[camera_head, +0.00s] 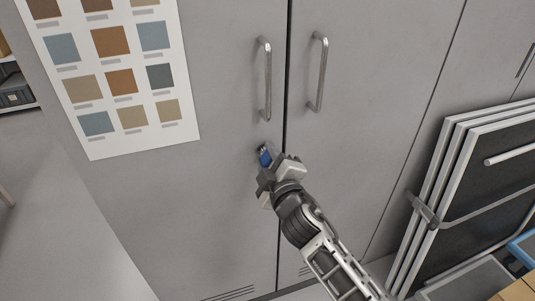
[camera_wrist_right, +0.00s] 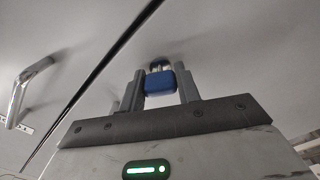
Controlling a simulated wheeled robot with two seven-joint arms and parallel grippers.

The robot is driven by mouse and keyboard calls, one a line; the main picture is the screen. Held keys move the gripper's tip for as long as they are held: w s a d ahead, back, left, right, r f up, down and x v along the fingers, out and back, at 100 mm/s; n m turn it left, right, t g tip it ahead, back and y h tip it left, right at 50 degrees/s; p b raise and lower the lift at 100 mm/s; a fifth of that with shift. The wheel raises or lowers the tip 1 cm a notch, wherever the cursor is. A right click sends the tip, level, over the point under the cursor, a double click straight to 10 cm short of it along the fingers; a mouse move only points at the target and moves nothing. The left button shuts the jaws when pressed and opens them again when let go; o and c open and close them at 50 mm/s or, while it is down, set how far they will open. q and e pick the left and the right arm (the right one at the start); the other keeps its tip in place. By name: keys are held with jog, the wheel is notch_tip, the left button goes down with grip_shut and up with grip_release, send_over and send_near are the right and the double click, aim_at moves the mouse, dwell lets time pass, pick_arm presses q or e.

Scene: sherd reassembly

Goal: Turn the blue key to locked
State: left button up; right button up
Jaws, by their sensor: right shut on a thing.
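The blue key (camera_head: 264,156) sits at the lock on the left door of the grey cabinet (camera_head: 230,200), just below the left handle. In the right wrist view the blue key head (camera_wrist_right: 160,82) is between the two fingers, with a metal lock part behind it at the door. My right gripper (camera_head: 268,163) is shut on the key head; it also shows in the right wrist view (camera_wrist_right: 160,88). The gripper partly hides the key in the head view, and I cannot tell the lock's exact angle. My left gripper is not in view.
Two vertical bar handles, left (camera_head: 267,80) and right (camera_head: 318,72), stick out above the key beside the door gap. A sheet of colour swatches (camera_head: 185,100) hangs on the left. Framed dark panels (camera_head: 490,165) lean at the right.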

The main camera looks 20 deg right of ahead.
jog(key=n+p, duration=0.1)
jog(key=n, duration=0.4)
jog(key=shift+n, duration=0.4)
dwell(0.4)
jog(key=o, duration=1)
jog(key=shift+s, duration=0.15)
jog(key=shift+s+d+b, duration=0.15)
jog(key=shift+s+b, duration=0.35)
jog(key=shift+s, duration=3.45)
jog(key=shift+s+d+b, duration=0.15)
jog(key=shift+s+b, duration=0.35)
jog(key=shift+s, duration=3.4)
